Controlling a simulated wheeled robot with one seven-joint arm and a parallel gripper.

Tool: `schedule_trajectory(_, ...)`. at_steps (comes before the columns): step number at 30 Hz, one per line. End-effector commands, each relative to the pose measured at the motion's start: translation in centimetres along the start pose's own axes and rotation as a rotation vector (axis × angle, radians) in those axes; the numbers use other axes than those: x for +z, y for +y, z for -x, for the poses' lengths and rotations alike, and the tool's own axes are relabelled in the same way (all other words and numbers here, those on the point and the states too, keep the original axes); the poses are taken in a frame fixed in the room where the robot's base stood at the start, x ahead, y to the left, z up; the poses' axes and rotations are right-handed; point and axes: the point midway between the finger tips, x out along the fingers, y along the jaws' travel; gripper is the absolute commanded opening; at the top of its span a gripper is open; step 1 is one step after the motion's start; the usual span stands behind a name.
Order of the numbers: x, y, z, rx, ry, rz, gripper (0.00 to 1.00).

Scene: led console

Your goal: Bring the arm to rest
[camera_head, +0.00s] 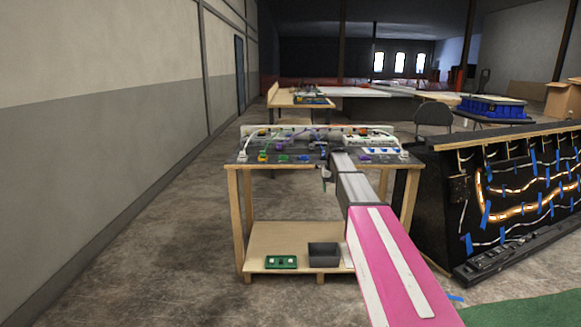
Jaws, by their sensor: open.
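My arm reaches from the lower right, its pink and grey links pointing forward to the wooden table (233,195). My gripper (326,176) is at the table's front edge, small in the view and partly hidden by my arm; it is open and I see nothing held in it. The dark tabletop carries several small coloured parts, cables and white strips. I cannot tell whether the gripper touches anything there.
The lower shelf holds a green board (281,262) and a dark grey bin (324,254). A black panel (520,190) with lit strips and blue tape stands close on the right. A grey wall runs along the left, with clear floor beside it.

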Motion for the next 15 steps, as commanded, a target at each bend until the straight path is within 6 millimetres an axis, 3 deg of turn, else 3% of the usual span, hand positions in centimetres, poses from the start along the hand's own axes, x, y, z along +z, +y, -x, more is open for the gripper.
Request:
schedule_trajectory(1,4.4,0.0,-2.6,0.0,-0.005,0.0,0.65)
schedule_trajectory(6,13.6,0.0,-9.3,0.0,-0.003,0.0,0.65)
schedule_trajectory(12,24.9,-0.1,-15.1,0.0,-0.002,0.0,0.65)
schedule_trajectory(15,30.3,-0.1,-17.1,0.0,-0.001,0.0,0.65)
